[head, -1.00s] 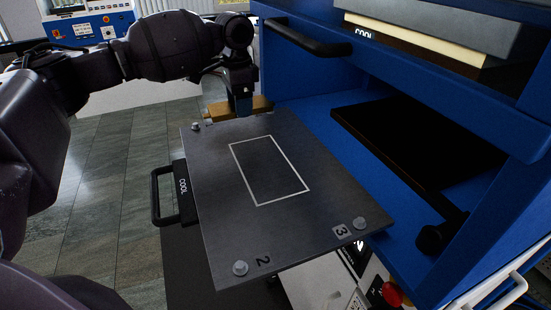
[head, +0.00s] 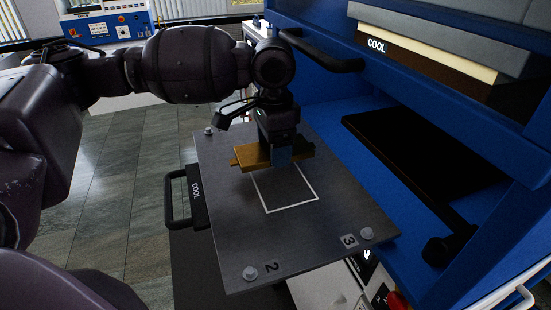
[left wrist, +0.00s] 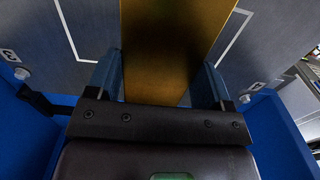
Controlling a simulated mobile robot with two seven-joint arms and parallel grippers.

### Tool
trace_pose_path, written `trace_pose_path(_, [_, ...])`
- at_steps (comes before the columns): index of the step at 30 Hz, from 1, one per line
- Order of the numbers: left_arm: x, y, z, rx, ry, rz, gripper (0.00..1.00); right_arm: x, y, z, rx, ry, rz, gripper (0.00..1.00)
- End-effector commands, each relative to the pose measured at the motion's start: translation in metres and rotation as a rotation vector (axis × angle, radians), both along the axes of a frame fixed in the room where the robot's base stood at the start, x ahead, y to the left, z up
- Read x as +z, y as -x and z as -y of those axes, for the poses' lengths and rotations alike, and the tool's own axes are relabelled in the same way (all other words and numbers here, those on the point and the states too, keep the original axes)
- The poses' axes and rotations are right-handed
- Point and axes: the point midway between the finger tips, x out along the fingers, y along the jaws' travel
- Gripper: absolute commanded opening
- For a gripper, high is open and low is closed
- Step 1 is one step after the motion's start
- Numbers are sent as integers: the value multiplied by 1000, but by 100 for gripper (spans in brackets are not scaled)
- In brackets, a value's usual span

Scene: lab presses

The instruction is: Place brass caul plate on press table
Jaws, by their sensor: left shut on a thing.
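The brass caul plate (head: 250,157) is a flat gold plate held by my left gripper (head: 280,157). In the left wrist view the brass plate (left wrist: 168,50) fills the space between the two blue fingers of the gripper (left wrist: 162,85). The press table (head: 225,235) is a grey square plate with a white rectangular outline, corner bolts and the numbers 2 and 3. The brass plate is over the far part of the outline and hides it. I cannot tell whether it touches the table. My right gripper is not in view.
The blue press frame (head: 330,125) stands to the right, with a dark platen (head: 425,150) inside and a black handle (head: 325,55) above. Another black handle (head: 172,195) is left of the table. A red button (head: 398,300) is at the front right.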

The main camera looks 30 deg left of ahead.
Motion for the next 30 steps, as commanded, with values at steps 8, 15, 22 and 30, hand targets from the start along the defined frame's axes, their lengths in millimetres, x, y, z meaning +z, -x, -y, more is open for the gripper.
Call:
trace_pose_path(8, [-12, 8, 8, 0, -1, -2, 34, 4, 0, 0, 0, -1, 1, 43])
trace_pose_path(15, [-34, 7, 8, 1, 1, 1, 34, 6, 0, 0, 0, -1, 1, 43])
trace_pose_path(22, [-35, 7, 8, 0, 1, 1, 34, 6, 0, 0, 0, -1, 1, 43])
trace_pose_path(30, [-37, 7, 7, 1, 0, 0, 100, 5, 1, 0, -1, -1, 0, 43])
